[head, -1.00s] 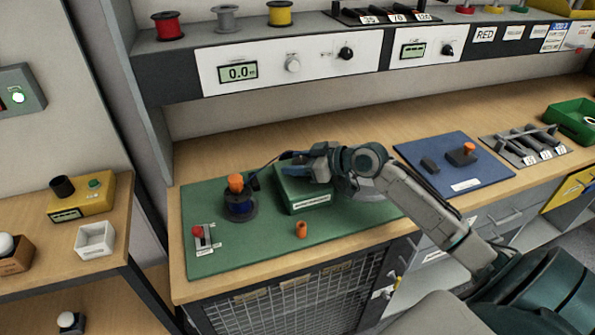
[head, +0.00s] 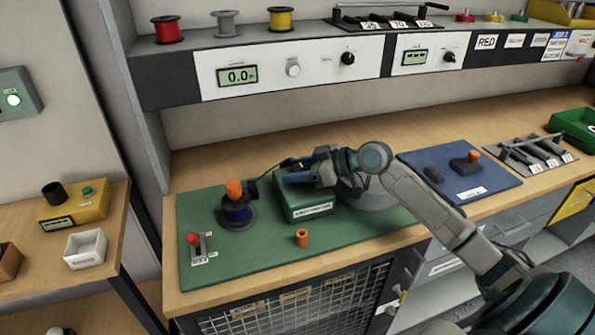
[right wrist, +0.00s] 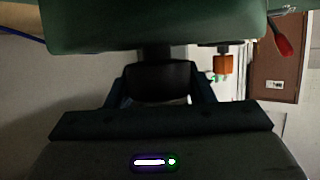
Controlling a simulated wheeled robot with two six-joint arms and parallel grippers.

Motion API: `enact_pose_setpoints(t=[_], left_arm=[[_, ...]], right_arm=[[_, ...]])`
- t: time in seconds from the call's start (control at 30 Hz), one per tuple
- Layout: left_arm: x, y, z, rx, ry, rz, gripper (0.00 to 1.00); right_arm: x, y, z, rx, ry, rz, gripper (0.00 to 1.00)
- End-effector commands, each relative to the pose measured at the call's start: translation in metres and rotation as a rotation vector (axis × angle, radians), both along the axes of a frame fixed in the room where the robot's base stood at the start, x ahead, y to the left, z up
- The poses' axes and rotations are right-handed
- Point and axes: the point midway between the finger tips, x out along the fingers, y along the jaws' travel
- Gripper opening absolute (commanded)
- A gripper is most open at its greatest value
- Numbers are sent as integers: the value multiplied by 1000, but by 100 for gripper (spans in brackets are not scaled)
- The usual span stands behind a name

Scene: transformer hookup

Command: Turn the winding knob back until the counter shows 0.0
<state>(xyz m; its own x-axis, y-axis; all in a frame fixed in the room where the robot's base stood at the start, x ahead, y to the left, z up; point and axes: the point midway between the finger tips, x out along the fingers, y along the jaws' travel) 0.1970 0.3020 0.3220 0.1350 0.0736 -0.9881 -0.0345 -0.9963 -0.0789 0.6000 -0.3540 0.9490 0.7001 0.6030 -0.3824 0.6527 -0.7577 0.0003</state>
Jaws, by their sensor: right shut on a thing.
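The counter (head: 238,76) on the white panel of the shelf reads 0.0. My right gripper (head: 290,171) reaches in from the right to the far side of the green box (head: 312,210) on the green mat. In the right wrist view its two fingers (right wrist: 157,88) are closed around a dark round knob (right wrist: 155,78), next to the green body that fills the top of the picture. In the head view the knob is hidden by the gripper and box. A dark blue spool (head: 238,215) with an orange top (head: 233,189) stands left of the box. My left gripper is not in view.
A lever switch with a red knob (head: 194,240) and an orange cylinder (head: 301,238) are on the green mat (head: 262,262). A blue board (head: 445,186) lies to the right. A yellow box (head: 70,207) and white tray (head: 85,250) stand on the left table.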

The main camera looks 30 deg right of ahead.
Motion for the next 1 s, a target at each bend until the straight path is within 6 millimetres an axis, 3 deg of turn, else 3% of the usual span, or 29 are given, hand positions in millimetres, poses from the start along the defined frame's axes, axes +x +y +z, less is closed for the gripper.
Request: enact_pose_setpoints(t=[0.27,0.3,0.4,0.77,1.0], left_arm=[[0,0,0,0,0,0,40],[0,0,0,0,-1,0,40],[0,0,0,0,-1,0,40],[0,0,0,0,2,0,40],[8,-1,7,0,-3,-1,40]], right_arm=[[0,0,-1,1,2,0,25],[0,0,-1,1,2,0,50],[0,0,-1,1,2,0,70],[-1,-2,0,-1,2,0,70],[-13,-13,5,-7,1,0,70]])
